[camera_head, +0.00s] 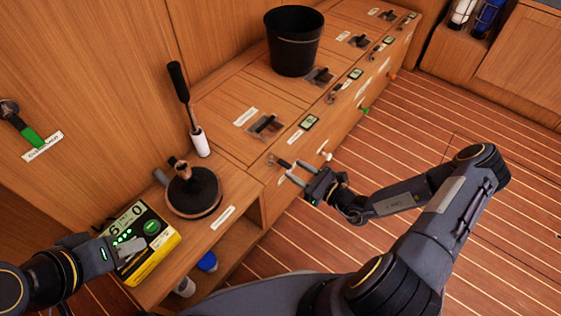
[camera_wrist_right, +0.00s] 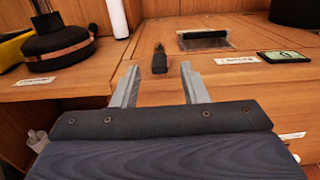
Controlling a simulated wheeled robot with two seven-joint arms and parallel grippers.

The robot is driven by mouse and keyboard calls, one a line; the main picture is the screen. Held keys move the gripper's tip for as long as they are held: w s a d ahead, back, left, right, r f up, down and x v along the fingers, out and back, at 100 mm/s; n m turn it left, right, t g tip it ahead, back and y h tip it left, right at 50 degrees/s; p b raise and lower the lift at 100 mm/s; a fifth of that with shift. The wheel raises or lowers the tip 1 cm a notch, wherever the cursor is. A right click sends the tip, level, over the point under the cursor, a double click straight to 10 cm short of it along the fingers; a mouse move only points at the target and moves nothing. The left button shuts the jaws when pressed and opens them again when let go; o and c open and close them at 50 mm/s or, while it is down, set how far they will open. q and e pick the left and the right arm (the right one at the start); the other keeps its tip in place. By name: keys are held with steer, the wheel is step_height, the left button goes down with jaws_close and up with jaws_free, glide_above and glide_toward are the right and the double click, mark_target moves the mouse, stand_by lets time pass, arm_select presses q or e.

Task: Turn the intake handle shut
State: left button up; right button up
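A small dark handle (camera_head: 283,163) is on the front edge of the wooden bench. In the right wrist view, a dark handle (camera_wrist_right: 159,60) lies ahead, in line with the gap between my fingers. No label reading "intake" is legible, so I cannot confirm which handle it is. My right gripper (camera_head: 292,173) is open, its two fingers pointing at this handle, with nothing gripped. The fingers also show in the wrist view (camera_wrist_right: 159,72). My left gripper (camera_head: 112,250) is at the lower left over a yellow device; its fingers are not clear.
The yellow device (camera_head: 152,262) and a round black-topped pump (camera_head: 192,192) with an upright lever are at left. A black bucket (camera_head: 293,45) stands on the bench. A green handle (camera_head: 30,134) is on the left wall. The striped floor (camera_head: 400,120) at right is clear.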

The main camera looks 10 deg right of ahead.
mark_target(291, 167)
steer(key=b+x, duration=0.1)
steer(key=x, duration=0.5)
steer(key=shift+c, duration=0.4)
jaws_close()
